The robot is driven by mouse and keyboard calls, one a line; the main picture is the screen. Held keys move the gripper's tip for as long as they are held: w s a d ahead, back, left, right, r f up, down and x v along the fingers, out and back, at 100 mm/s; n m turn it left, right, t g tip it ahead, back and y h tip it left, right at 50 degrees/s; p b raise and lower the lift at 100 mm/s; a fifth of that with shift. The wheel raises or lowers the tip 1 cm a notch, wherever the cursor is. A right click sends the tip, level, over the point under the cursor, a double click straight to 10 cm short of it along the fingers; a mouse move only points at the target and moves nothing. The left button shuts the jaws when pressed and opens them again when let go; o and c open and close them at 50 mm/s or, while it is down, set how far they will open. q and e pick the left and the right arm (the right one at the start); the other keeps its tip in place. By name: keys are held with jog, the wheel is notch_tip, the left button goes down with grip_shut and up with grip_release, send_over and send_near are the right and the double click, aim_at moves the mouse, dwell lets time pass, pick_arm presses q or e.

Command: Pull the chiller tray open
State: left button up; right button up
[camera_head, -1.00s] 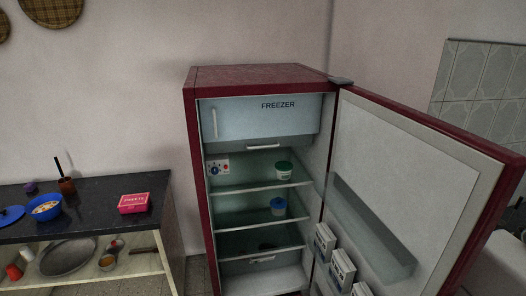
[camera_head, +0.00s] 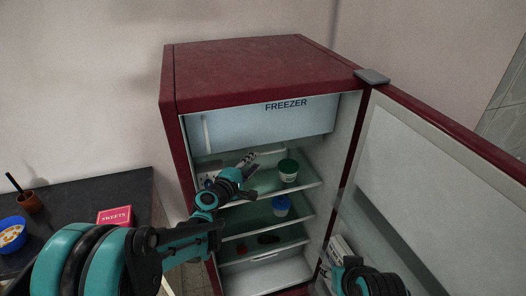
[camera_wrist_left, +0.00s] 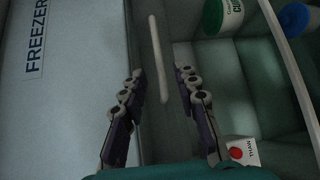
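The chiller tray is a narrow grey front just under the freezer compartment (camera_head: 265,122), with a pale bar handle. In the left wrist view the handle (camera_wrist_left: 157,55) stands upright between the two dark, jointed fingers of my left gripper (camera_wrist_left: 160,76). These fingers are open, with a gap on each side of the bar. How deep the bar sits between them I cannot tell. In the head view my left gripper (camera_head: 247,161) reaches into the fridge and hides much of the tray front. A dark ribbed part of my right arm shows at the bottom right; its gripper is not visible.
The red fridge (camera_head: 245,70) has its door (camera_head: 440,170) open to the right. A green-lidded tub (camera_head: 288,172) and a blue-lidded tub (camera_head: 281,206) stand on shelves below. A dark counter (camera_head: 90,200) with a pink sweets box (camera_head: 115,215) is at left.

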aim_at(263, 154)
pick_arm(q)
jog(key=b+x, duration=0.1)
jog(key=x, duration=0.6)
jog(key=shift+d, duration=0.15)
grip_shut()
